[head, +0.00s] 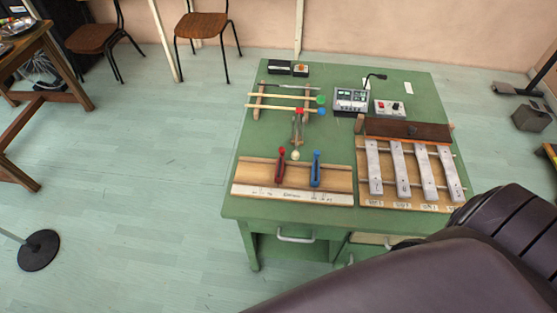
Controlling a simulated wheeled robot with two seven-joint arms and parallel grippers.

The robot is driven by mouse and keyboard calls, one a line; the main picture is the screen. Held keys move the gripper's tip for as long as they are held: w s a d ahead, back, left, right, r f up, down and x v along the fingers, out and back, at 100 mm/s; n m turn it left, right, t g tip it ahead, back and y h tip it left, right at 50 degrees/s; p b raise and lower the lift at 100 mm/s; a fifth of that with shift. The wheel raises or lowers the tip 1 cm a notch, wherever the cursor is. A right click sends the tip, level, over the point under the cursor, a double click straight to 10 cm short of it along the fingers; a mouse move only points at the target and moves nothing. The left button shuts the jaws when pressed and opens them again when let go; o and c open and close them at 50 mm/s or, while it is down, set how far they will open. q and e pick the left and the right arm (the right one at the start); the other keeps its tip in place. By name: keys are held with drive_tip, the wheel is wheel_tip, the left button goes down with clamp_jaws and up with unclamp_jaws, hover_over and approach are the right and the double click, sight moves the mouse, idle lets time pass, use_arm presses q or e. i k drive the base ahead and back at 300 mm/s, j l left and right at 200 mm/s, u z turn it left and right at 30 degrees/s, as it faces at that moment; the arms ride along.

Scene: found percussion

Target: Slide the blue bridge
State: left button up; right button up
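The blue bridge (316,170) stands upright on a long wooden board (250,172) near the front edge of the green table. A white scale strip (262,192) with small marks runs along the board's front. A similar red bridge (281,167) stands to the left of the blue one, with a clear gap between them. Neither gripper shows in the head view. A large dark arm link of mine fills the bottom right and covers the table's front right corner.
The green table (337,90) also holds metal bars on a wooden frame (410,203) at the right, mallets on a rack (258,100), a grey meter box (350,99) and a small switch box (390,108). A pale ball (295,155) sits behind the board.

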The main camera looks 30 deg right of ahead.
sight(315, 175)
drive_tip(key=k+z, duration=0.1)
drive_tip(key=z, duration=1.05)
